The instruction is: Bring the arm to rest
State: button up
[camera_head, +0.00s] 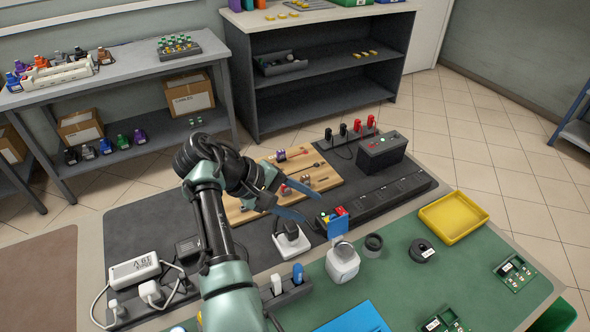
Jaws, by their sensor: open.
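My arm reaches up from the bottom of the view and bends over the workbench. My gripper (312,209) is at its end, pointing right, with two blue fingers spread apart and nothing between them. It hangs over the lower right part of a wooden board (243,213) and the dark mat around it. My arm and gripper hide part of the board. I cannot tell the exact height of the fingers above the bench.
A white jar (342,262), black tape roll (421,250), yellow tray (428,224) and black battery box (382,152) stand further right. Shelves (322,101) line the back.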

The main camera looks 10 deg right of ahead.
jog(key=w+a+r+m+t+y+p, duration=0.1)
jog(key=w+a+r+t+y, duration=0.1)
jog(key=r+t, duration=0.45)
jog(key=w+a+r+m+t+y, duration=0.1)
jog(key=w+a+r+t+y, duration=0.15)
jog(key=r, duration=0.75)
jog(key=w+a+r+t+y+p, duration=0.1)
jog(key=w+a+r+t, duration=0.1)
jog(key=r+t, duration=0.5)
jog(key=s+r+m+t+y, duration=0.1)
jog(key=s+r+t, duration=0.4)
jog(key=s+r, duration=0.7)
jog(key=s+r+m+t+y, duration=0.2)
jog(key=s+r+t, duration=0.3)
jog(key=s+r, duration=0.7)
notch_tip(320, 180, up, 5)
jog(key=shift+s+a+f+y+p, duration=0.1)
jog(key=shift+s+a+y+p, duration=0.05)
jog(key=shift+a+y+p, duration=0.25)
